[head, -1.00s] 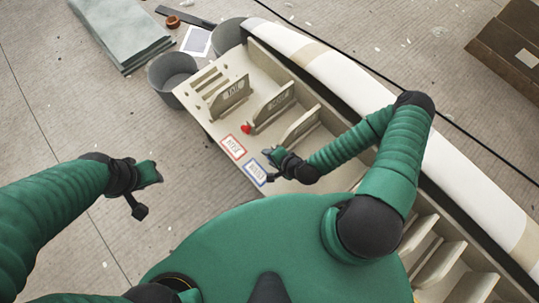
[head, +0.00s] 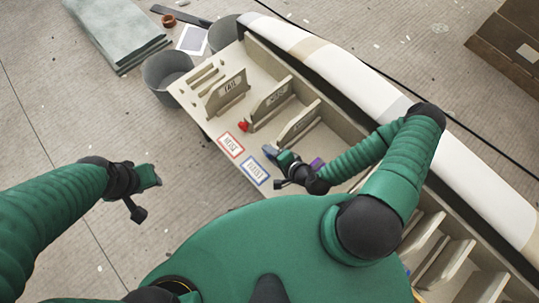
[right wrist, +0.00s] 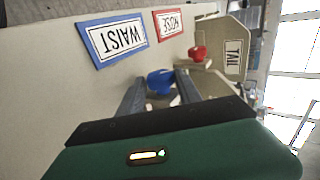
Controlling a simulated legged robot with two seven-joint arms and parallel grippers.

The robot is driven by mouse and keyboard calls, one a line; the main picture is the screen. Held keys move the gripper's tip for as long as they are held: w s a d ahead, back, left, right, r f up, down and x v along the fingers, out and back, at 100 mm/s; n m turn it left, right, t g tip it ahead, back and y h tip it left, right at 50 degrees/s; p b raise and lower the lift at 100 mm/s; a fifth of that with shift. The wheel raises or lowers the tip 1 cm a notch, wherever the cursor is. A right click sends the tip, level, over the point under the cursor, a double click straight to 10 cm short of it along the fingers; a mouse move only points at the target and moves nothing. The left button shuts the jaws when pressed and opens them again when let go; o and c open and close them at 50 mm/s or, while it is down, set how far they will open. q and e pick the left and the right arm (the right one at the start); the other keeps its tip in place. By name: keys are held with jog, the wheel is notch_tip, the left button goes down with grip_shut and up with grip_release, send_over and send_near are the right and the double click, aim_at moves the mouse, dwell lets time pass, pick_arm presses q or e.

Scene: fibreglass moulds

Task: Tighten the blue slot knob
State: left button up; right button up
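The blue slot knob (right wrist: 160,81) is on the pale wooden board (right wrist: 55,105), in front of my right gripper (right wrist: 160,76). In the right wrist view its two fingers stand apart, one on each side of the knob. Whether they touch it I cannot tell. In the head view my right gripper (head: 270,154) is low over the board, beside the blue-framed WAIST label (head: 255,170), and it hides the knob. That label also shows in the right wrist view (right wrist: 114,40). My left gripper (head: 147,176) hangs over the floor, away from the board; its finger gap is unclear.
A red knob (head: 243,126) stands near the red-framed NOSE label (head: 231,145). Upright slotted panels (head: 227,96) stand along the board, one marked TAIL. A purple piece (head: 317,163) shows by my right wrist. A long white mould (head: 330,62) lies behind. Grey buckets (head: 168,75) stand left.

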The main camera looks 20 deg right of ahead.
jog(key=o, duration=0.3)
jog(key=shift+s+a, duration=0.1)
jog(key=shift+a, duration=0.1)
jog(key=shift+s+r, duration=0.1)
jog(key=shift+r, duration=0.1)
jog(key=p+v, duration=0.8)
jog(key=v, duration=0.8)
jog(key=shift+s+d, duration=0.15)
jog(key=shift+d, duration=0.25)
jog(key=shift+f, duration=0.1)
